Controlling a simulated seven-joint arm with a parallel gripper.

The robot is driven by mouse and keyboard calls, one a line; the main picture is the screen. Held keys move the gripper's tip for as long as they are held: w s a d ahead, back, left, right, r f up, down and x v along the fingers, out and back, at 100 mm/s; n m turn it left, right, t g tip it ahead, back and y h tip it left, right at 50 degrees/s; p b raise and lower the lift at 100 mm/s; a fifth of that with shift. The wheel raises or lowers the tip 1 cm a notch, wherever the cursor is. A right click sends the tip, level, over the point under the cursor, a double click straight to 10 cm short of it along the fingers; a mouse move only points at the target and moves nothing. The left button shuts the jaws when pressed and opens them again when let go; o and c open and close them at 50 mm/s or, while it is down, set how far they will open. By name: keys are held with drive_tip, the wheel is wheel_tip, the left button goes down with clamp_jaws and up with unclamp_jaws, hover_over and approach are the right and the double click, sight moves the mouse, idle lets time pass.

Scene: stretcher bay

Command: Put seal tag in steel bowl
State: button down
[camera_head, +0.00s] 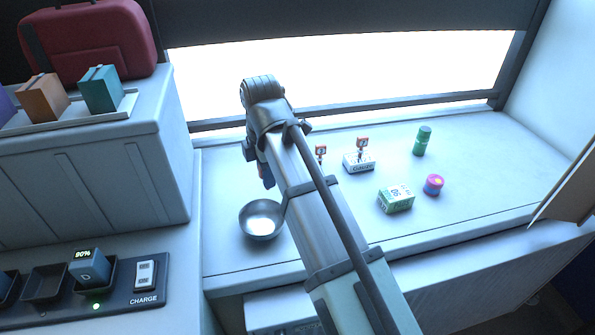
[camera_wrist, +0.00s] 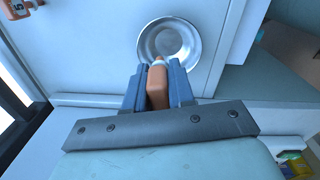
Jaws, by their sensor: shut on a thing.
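The steel bowl (camera_head: 260,222) stands on the white counter, left of my arm. In the wrist view the bowl (camera_wrist: 168,32) looks empty and lies just beyond my fingertips. My gripper (camera_wrist: 158,82) is shut on an orange-brown piece with a pale tip, which looks like the seal tag (camera_wrist: 157,88). Most of the tag is between the blue fingers. In the head view my gripper (camera_head: 267,180) is pointing down above the bowl's back edge, and the tag is hidden there.
Right of my arm are a white box with red-topped tags (camera_head: 358,163), a green-and-white carton (camera_head: 396,199), a pink-purple tin (camera_head: 433,185) and a green cylinder (camera_head: 422,141). A charging dock (camera_head: 147,275) and raised cabinet (camera_head: 100,180) stand left. The front-right counter is clear.

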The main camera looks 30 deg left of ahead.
drive_tip(key=s+a+r, duration=0.1)
drive_tip(key=s, duration=0.2)
drive_tip(key=m, duration=0.2)
hover_over(263, 227)
drive_tip(key=shift+f, duration=5.35)
drive_tip(key=c, duration=0.9)
unclamp_jaws()
drive_tip(key=shift+r, duration=3.5)
